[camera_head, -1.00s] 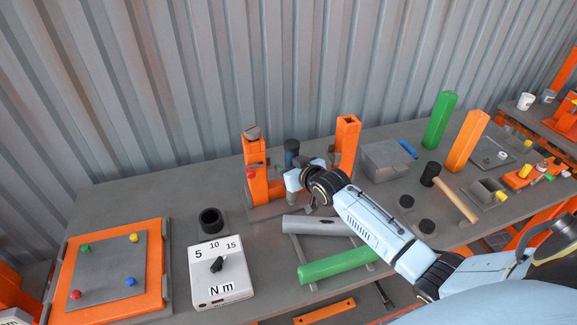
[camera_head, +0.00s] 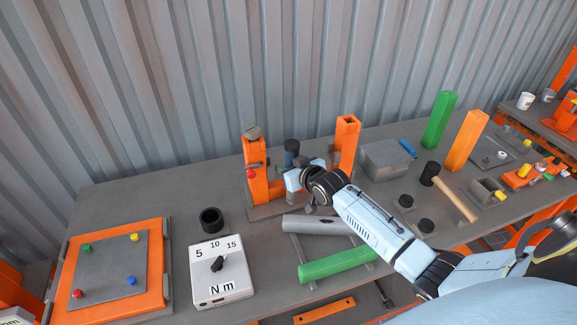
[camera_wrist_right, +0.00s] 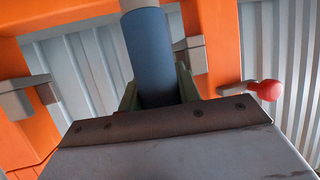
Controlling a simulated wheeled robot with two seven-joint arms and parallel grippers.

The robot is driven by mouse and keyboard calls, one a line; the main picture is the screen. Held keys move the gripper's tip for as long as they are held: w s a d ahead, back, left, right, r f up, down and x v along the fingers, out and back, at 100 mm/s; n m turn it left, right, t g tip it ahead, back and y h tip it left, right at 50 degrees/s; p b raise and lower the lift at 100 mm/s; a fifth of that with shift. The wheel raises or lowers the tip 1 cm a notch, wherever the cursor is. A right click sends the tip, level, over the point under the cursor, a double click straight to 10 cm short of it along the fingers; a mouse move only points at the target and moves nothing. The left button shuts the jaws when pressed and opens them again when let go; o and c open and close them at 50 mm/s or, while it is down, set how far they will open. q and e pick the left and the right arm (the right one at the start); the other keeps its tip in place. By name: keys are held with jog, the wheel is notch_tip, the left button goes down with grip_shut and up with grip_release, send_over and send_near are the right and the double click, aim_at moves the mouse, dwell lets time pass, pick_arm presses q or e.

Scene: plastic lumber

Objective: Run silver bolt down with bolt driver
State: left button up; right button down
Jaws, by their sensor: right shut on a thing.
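The bolt driver (camera_head: 291,147) stands upright, with a dark top and a blue body, between the two posts of an orange stand (camera_head: 254,181). My right gripper (camera_head: 291,170) is shut on the driver. In the right wrist view the driver's blue body (camera_wrist_right: 149,58) shows between the gripper fingers (camera_wrist_right: 157,92), with a grey section at the picture's top. I cannot make out the silver bolt; the gripper and stand cover the area under the driver. My left gripper is not in view.
A torque box marked in N m (camera_head: 221,270) and a black ring (camera_head: 211,220) are left of the stand. A grey tube (camera_head: 315,225) and a green tube (camera_head: 336,264) lie in front. A red knob (camera_wrist_right: 268,90) sticks out from the stand beside the driver.

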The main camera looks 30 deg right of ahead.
jog(key=shift+r, duration=0.15)
jog(key=shift+f+b, duration=0.6)
jog(key=shift+f, duration=0.65)
dwell(0.7)
jog(key=shift+s+a+f, duration=0.1)
jog(key=shift+s+f, duration=0.05)
jog(key=shift+f, duration=0.15)
dwell(0.4)
